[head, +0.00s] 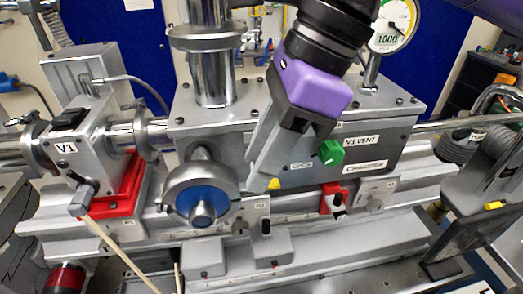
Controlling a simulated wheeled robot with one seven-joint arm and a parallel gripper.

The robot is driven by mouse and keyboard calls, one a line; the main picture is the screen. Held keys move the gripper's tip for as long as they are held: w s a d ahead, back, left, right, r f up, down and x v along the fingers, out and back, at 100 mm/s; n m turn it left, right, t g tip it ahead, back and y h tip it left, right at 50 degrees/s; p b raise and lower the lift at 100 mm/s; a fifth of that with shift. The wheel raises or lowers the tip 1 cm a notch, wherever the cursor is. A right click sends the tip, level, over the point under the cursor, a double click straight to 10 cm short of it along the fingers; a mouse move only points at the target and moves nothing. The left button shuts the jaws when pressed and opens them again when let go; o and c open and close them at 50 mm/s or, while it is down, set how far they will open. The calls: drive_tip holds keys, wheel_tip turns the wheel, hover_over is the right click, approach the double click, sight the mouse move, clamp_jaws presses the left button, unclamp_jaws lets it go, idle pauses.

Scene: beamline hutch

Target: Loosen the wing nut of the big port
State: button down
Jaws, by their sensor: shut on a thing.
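The big port (203,207) is a round silver flange with a blue centre, low on the front of the metal chamber, left of the picture's middle. A silver clamp ring (178,184) goes around it. My gripper (259,180), grey with a purple body above it, reaches down from the upper right. Its fingertips are at the right side of the clamp ring, shut on what seems to be the wing nut. The fingers hide the nut, so its shape and turn cannot be seen.
A V1 valve block (80,140) with a red bracket (122,192) stands left. Right of my gripper are a green V3 VENT knob (329,152) and a red clip (334,198). A gauge (391,24) reading 1000 stands above. A thin wooden stick (120,256) slants at lower left.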

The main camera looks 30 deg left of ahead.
drive_tip(key=c, duration=1)
unclamp_jaws()
drive_tip(key=shift+o, duration=0.2)
drive_tip(key=v, duration=0.8)
drive_tip(key=shift+b, duration=0.35)
drive_tip(key=shift+f, duration=0.1)
